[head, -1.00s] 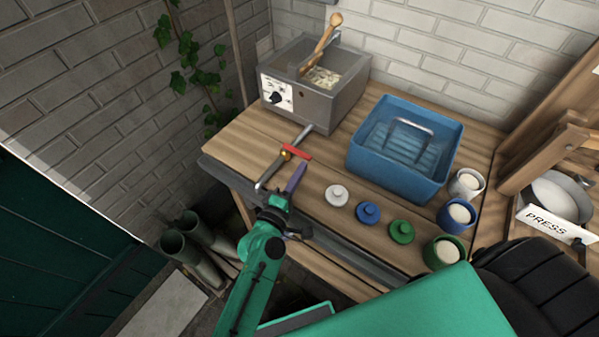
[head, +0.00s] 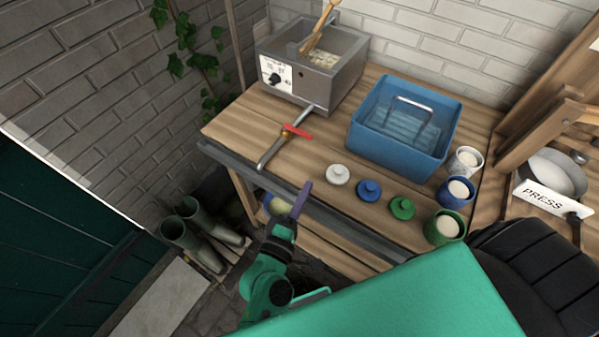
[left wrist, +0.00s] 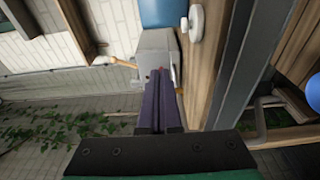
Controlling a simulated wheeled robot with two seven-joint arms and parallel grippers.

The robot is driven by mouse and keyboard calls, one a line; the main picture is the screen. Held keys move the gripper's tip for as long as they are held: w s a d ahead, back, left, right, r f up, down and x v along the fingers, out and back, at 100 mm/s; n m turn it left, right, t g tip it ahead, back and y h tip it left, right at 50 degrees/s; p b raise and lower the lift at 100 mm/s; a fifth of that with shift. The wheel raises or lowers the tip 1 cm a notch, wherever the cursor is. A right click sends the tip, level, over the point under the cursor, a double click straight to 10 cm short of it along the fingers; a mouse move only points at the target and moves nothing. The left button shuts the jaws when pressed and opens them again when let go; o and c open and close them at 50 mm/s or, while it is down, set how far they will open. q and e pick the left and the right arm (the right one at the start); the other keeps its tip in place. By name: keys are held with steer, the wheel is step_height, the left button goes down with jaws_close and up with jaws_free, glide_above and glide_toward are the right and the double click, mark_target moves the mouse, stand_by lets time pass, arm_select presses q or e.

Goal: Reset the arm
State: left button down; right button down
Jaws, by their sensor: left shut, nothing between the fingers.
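My left gripper (head: 303,195) is in front of the wooden bench's near edge in the head view, with purple fingers pointing up toward the bench. It is shut and empty. In the left wrist view its two purple fingers (left wrist: 160,75) lie side by side. My right gripper is not in view.
The bench (head: 240,125) holds a grey metal box with a dial (head: 315,70), a blue tub (head: 440,150), a white lid (head: 337,174), a blue lid (head: 369,190), a green lid (head: 402,207) and several cups. Boots (head: 185,235) stand on the floor, left.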

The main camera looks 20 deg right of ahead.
arm_select(q)
steer(key=w+a+f+m+g+y, duration=0.1)
steer(key=a+f+m+g+y, duration=0.15)
steer(key=a+m, duration=0.4)
steer(key=a+f+m+g+y, duration=0.2)
steer(key=a+f+m+g, duration=0.15)
steer(key=a, duration=0.65)
steer(key=s+a+m+g+y, duration=0.1)
steer(key=s+a+g+y, duration=0.2)
steer(key=a, duration=0.6)
steer(key=s+a+y, duration=0.2)
steer(key=a+y, duration=0.2)
steer(key=a, duration=0.5)
steer(key=s+f+g, duration=0.1)
steer(key=s+f, duration=0.1)
steer(key=f, duration=1.1)
steer(key=s+f+g, duration=0.1)
steer(key=s+f, duration=0.1)
steer(key=f, duration=1)
steer(key=s+a+f, duration=0.1)
steer(key=s+f, duration=0.5)
steer(key=s, duration=0.2)
steer(key=s+a+f+g, duration=0.1)
steer(key=s+a+f, duration=0.1)
steer(key=s+f, duration=0.4)
steer(key=shift+s+a+f+m+y, duration=0.3)
steer(key=shift+s+f+m+y, duration=0.1)
steer(key=shift+s, duration=0.55)
